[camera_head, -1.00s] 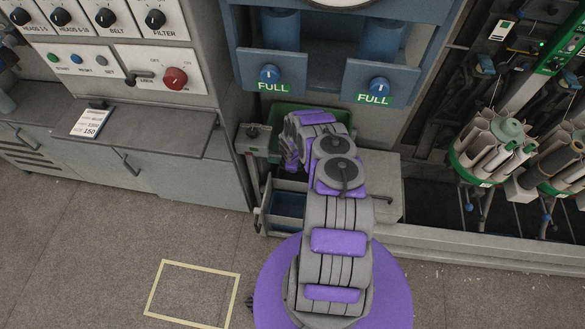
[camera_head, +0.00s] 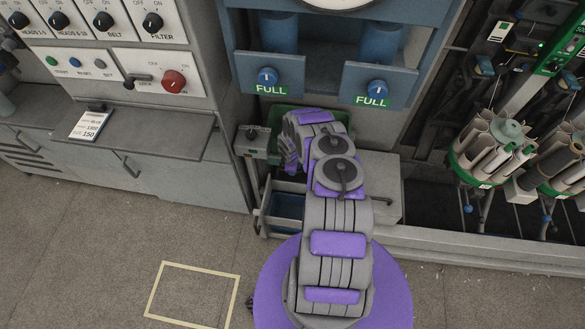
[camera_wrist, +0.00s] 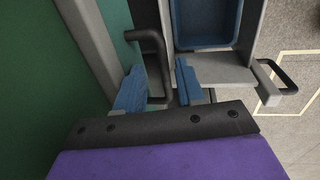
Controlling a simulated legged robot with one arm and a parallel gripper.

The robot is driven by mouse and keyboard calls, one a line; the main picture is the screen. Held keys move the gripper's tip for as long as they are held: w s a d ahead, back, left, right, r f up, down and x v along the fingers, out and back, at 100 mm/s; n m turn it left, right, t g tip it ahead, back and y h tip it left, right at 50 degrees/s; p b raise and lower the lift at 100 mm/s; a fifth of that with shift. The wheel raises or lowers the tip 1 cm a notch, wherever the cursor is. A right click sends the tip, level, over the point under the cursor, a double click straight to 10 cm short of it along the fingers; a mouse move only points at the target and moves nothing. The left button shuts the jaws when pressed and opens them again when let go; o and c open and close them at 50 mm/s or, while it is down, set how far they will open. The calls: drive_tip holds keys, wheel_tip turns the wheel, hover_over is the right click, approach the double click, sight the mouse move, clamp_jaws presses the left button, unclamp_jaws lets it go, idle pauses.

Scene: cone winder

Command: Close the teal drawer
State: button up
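The teal drawer, dark green inside, stands pulled out under the blue panel; its green interior (camera_head: 283,114) shows behind my arm in the head view. In the wrist view its green inside (camera_wrist: 35,100) fills the left side. A dark bent bar handle (camera_wrist: 158,60) sticks out from its front. My gripper (camera_wrist: 160,87) has its two blue fingers apart, one on each side of the handle. A narrow gap shows beside the bar; contact cannot be made out. In the head view my arm hides the fingers and handle.
A second open drawer with a blue inside (camera_head: 288,207) lies below; its blue tray (camera_wrist: 205,22) and a black handle (camera_wrist: 283,78) show in the wrist view. Grey cabinets (camera_head: 190,170) stand left. A yellow-outlined floor square (camera_head: 193,294) is clear.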

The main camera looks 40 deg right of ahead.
wheel_tip(320, 180, up, 6)
drive_tip(key=p, duration=0.1)
drive_tip(key=shift+s+a+r+p, duration=0.25)
drive_tip(key=shift+s+a+p, duration=0.1)
drive_tip(key=shift+a, duration=0.1)
idle(0.3)
